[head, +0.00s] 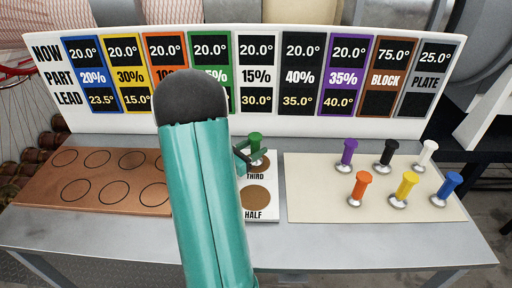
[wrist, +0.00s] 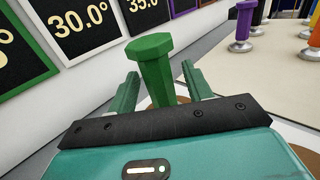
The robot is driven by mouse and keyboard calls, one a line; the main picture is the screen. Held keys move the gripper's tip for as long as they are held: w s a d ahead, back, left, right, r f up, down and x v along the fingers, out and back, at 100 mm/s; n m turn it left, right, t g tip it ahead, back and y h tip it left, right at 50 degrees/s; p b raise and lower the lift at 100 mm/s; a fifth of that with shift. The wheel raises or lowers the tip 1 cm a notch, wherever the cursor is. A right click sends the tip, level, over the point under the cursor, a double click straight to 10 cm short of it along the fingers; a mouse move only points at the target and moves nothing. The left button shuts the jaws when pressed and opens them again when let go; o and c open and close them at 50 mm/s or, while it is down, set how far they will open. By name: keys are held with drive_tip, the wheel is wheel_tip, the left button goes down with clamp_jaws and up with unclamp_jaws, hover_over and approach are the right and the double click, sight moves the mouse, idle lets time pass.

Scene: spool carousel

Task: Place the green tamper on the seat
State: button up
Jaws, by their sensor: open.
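The green tamper (head: 255,141) stands upright at the upper brown disc marked THIRD on a white card (head: 262,214). Its green handle (wrist: 150,62) fills the middle of the wrist view. My gripper (head: 245,158) is open, with one finger on each side of the handle; in the wrist view its fingers (wrist: 161,82) show small gaps to the handle. The tamper's base is mostly hidden by my gripper, so I cannot tell how exactly it sits on the disc. A second brown disc (head: 256,196), marked HALF, lies bare below. Nothing in view is labelled as the seat.
A copper plate (head: 100,204) with several ringed circles lies left, partly behind my arm. A cream mat (head: 320,205) right holds purple (head: 348,152), black (head: 389,153), white, orange, yellow and blue tampers. A sign board (head: 300,124) stands behind, close to my gripper.

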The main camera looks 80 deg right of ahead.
drive_tip(key=v, duration=1)
drive_tip(key=shift+w+a, duration=0.25)
drive_tip(key=shift+a, duration=0.05)
drive_tip(key=shift+a+r, duration=0.15)
drive_tip(key=shift+r, duration=0.05)
drive_tip(key=w+a+r+m+t+y, duration=0.3)
drive_tip(key=a+r+m+t+y, duration=0.1)
drive_tip(key=a, duration=1)
drive_tip(key=w+a+r+m+t+y, duration=0.3)
drive_tip(key=a+t+y, duration=0.3)
drive_tip(key=a, duration=0.9)
drive_tip(key=w+a+r+m+t+y, duration=0.4)
drive_tip(key=a+r+t+y, duration=0.1)
drive_tip(key=a, duration=0.9)
drive_tip(key=shift+a+r+m, duration=0.2)
drive_tip(key=shift+r+m, duration=0.1)
drive_tip(key=shift+r, duration=0.3)
drive_tip(key=shift+w, duration=0.15)
